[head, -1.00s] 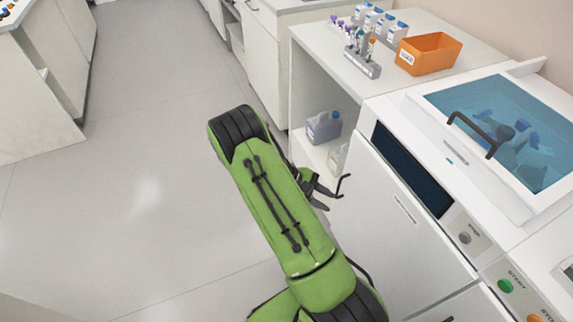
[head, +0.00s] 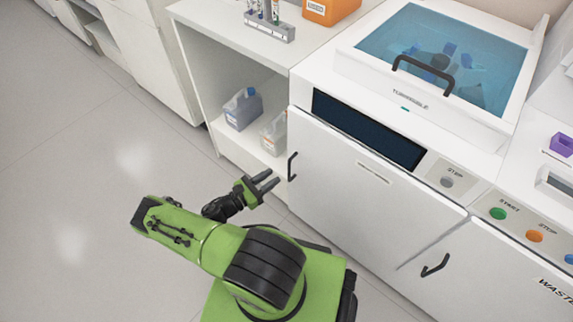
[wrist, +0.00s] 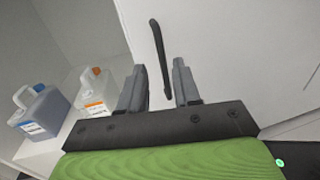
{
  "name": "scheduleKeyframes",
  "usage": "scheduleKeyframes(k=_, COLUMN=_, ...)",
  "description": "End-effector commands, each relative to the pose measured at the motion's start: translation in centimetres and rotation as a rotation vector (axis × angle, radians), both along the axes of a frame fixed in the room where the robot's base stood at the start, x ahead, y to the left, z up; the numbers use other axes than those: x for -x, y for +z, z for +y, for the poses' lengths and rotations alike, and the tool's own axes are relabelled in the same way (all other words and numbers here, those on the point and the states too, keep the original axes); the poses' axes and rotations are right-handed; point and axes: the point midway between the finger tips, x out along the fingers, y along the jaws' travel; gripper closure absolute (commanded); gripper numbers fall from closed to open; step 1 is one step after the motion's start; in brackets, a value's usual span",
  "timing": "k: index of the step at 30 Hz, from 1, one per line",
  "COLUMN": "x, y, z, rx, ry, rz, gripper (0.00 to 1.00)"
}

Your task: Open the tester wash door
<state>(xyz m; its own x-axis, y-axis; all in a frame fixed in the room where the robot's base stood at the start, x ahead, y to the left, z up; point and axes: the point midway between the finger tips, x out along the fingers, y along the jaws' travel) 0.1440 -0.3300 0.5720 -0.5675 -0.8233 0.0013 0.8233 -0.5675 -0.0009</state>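A white cabinet door (head: 350,190) is shut below the machine with the blue see-through lid. Its black bar handle (head: 292,167) is upright near the door's left edge. My gripper (head: 272,178) is open, just left of this handle in the head view. In the wrist view my gripper's fingers (wrist: 158,72) stand apart, and the black handle (wrist: 158,52) shows in the gap between them, reaching past the tips. I cannot tell whether a finger touches it. A small label (head: 373,172) on the door is too small to read.
Left of the door is an open shelf with two jugs, one grey-blue (head: 243,109) and one pale with an orange label (head: 273,134). A second door with a black handle (head: 436,265) is at the right. Clear floor (head: 90,150) lies to the left.

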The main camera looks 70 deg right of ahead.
Motion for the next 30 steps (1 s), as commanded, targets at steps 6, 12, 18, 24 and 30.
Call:
scheduleKeyframes(k=6, x=3.2, y=-0.2, z=-4.4, rx=0.000, ry=-0.005, rz=0.000, gripper=0.68)
scheduleKeyframes(k=12, x=4.7, y=-0.1, z=-6.7, rx=0.000, ry=-0.002, rz=-0.001, gripper=0.68)
scheduleKeyframes(k=18, x=4.8, y=0.0, z=-7.0, rx=0.000, ry=0.001, rz=-0.001, gripper=0.68)
scheduleKeyframes(k=24, x=4.8, y=0.0, z=-7.0, rx=0.000, ry=0.000, rz=-0.001, gripper=0.85)
scheduleKeyframes(k=30, x=4.8, y=0.0, z=-7.0, rx=-0.001, ry=0.000, rz=-0.001, gripper=1.00)
